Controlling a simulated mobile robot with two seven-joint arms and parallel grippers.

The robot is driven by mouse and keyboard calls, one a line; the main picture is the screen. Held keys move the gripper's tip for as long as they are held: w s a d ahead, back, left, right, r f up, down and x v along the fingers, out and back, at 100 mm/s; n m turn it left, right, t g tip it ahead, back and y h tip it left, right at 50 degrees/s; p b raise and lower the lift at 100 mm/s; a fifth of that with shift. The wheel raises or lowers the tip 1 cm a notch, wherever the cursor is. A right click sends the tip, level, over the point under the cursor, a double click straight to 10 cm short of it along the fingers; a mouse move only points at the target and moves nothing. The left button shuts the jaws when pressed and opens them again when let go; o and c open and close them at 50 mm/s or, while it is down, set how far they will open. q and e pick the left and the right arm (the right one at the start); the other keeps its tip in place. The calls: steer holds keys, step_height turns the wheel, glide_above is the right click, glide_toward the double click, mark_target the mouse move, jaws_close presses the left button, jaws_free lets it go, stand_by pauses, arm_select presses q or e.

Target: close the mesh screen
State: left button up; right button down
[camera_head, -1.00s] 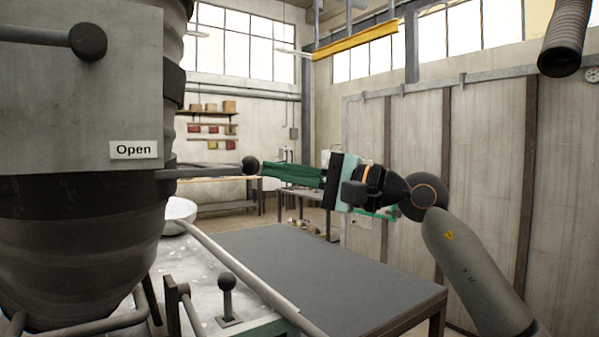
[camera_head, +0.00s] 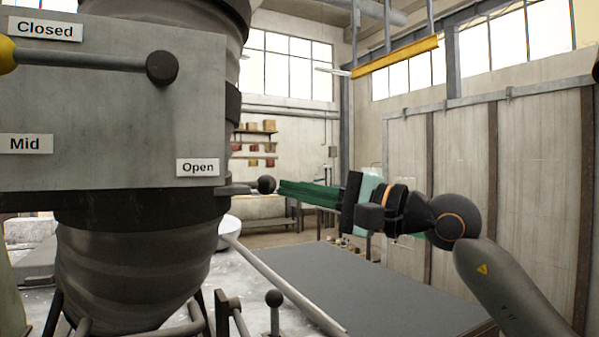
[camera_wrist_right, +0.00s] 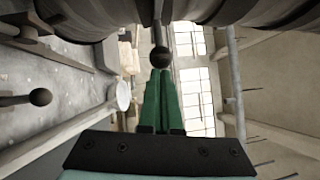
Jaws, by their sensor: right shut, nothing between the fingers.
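A short dark rod (camera_head: 240,188) with a black ball end (camera_head: 266,184) sticks out to the right from under the grey hopper's panel. It looks like the screen's handle; no mesh shows, so the screen itself seems hidden inside the hopper (camera_head: 140,262). My right gripper (camera_head: 283,187) has its green fingers shut, with nothing between them. Its tips are at the right side of the ball, touching or almost touching it. In the right wrist view the ball (camera_wrist_right: 159,57) sits straight ahead of the fingertips (camera_wrist_right: 160,74). My left gripper is not in view.
The panel (camera_head: 110,110) carries Closed, Mid and Open labels and a lever (camera_head: 90,60). A dark grey table top (camera_head: 360,290) lies below my right arm, with a metal rail (camera_head: 285,287) along its left.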

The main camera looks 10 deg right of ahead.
steer(key=shift+s+a, duration=0.15)
steer(key=shift+a, duration=0.15)
arm_select(q)
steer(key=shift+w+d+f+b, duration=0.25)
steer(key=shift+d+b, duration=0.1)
steer(key=shift+b, duration=0.3)
arm_select(e)
steer(key=s+a+r, duration=0.1)
steer(key=s+r, duration=1.2)
steer(key=shift+s, duration=0.35)
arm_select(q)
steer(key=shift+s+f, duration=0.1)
